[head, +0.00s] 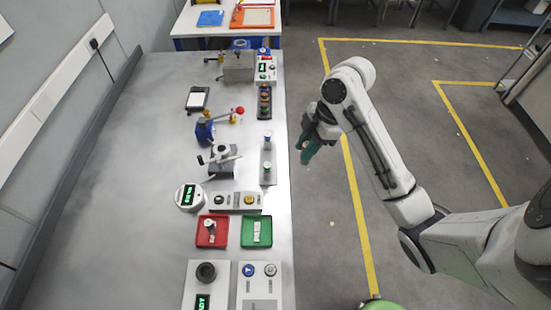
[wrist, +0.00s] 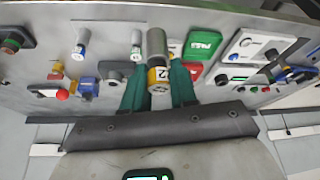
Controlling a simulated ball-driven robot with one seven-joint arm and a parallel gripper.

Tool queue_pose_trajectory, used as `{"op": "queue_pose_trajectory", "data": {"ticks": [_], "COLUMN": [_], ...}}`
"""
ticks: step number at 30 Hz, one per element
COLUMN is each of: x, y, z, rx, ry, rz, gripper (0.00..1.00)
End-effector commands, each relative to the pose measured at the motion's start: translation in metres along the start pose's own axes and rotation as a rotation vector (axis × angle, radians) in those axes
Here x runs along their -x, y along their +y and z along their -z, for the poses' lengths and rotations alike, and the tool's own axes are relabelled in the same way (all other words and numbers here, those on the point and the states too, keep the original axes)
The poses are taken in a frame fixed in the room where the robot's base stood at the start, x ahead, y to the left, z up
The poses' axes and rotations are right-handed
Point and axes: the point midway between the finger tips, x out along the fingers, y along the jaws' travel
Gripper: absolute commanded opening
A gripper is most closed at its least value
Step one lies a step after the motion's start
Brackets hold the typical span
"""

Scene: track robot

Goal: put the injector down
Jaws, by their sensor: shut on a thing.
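My gripper (head: 308,152) hangs over the floor just right of the bench edge in the head view. Its green fingers also show in the wrist view (wrist: 158,90). They are shut on the injector (wrist: 157,48), a grey metal cylinder with a yellow band marked with a number that looks like 12. I cannot make the injector out in the head view. A narrow metal rack (head: 267,155) stands at the bench's right edge, left of my gripper. Two small cylinders stand in it, one with a blue top (head: 267,141) and one with a green top (head: 267,167).
The grey bench (head: 110,190) has clear room on its left half. A red tray (head: 212,242) and a green tray (head: 257,243) lie toward the near end. A blue device with a red-knobbed lever (head: 205,133) and a round scale (head: 189,196) stand further back.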

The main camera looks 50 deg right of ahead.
Motion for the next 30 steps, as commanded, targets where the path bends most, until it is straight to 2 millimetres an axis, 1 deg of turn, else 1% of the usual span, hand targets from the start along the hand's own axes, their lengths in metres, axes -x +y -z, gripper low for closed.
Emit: {"op": "queue_pose_trajectory", "data": {"ticks": [5, 10, 19, 28, 30], "x": [-0.007, -0.019, -0.040, -0.062, -0.075], "y": [0.008, 0.020, 0.047, 0.076, 0.084], "z": [0.004, 0.009, 0.017, 0.030, 0.029], "rx": [0.002, 0.003, 0.003, 0.004, -0.001], "ry": [0.001, 0.001, -0.002, 0.000, 0.000], "rz": [0.000, 0.003, 0.001, 0.000, 0.003], "gripper": [0.00, 0.00, 0.00, 0.00, 0.00]}}
